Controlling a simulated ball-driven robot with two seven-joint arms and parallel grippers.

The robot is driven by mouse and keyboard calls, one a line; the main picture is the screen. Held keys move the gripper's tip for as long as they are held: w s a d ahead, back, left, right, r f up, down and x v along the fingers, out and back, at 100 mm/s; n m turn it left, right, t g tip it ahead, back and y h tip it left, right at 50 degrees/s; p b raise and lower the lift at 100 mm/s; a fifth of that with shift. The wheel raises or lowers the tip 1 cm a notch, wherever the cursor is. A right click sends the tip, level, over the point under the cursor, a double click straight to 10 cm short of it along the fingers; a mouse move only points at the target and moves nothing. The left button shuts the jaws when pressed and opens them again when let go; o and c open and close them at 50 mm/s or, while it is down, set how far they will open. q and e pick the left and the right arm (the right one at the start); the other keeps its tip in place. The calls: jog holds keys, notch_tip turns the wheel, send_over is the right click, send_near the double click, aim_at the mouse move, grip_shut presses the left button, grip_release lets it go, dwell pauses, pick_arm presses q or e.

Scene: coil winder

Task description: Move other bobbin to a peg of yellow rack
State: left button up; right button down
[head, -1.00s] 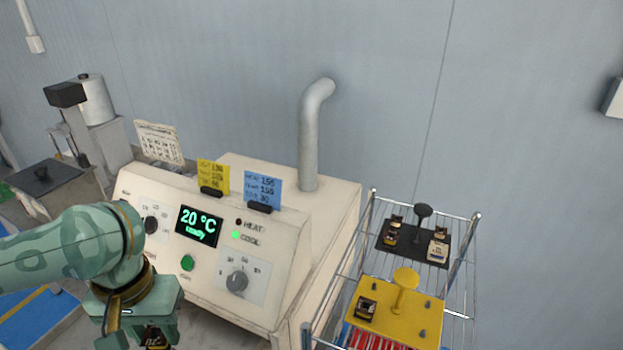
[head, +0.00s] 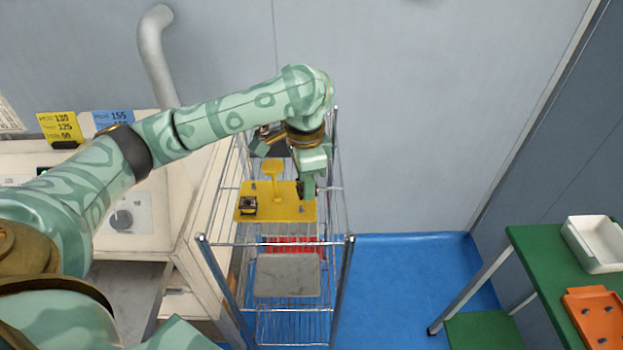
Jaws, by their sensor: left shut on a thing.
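The yellow rack (head: 280,213) stands on the wire shelf, a flat yellow plate with a T-shaped handle in its middle. One dark bobbin (head: 249,206) sits at its front left. My left gripper (head: 306,192) points down over the right side of the yellow rack. It is shut on a bobbin, which is mostly hidden by the gripper, so I cannot tell whether it touches a peg or the plate. My right gripper is out of view.
A black rack (head: 258,149) behind the yellow one is mostly hidden by my arm. The wire shelf (head: 343,262) has upright metal posts. The cream machine (head: 180,215) stands to the left. A green table (head: 543,262) with a white tray (head: 577,258) and orange rack (head: 592,307) is at right.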

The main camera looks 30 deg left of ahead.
pick_arm(q)
jog(key=w+a+f+m, duration=0.1)
jog(key=a+f+m, duration=0.1)
jog(key=m, duration=0.1)
jog(key=shift+w+a+f, duration=0.15)
jog(key=shift+w+a, duration=0.05)
jog(key=shift+w, duration=0.2)
jog(key=shift+f+b, duration=0.25)
jog(key=shift+b, duration=0.3)
notch_tip(320, 180, down, 4)
jog(key=b, duration=0.5)
jog(key=shift+w+r, duration=0.1)
jog(key=shift+r, duration=0.05)
jog(key=shift+f+b, duration=0.25)
jog(key=shift+b, duration=0.3)
jog(key=shift+a+p, duration=0.15)
jog(key=shift+p, duration=0.55)
jog(key=shift+f, duration=0.15)
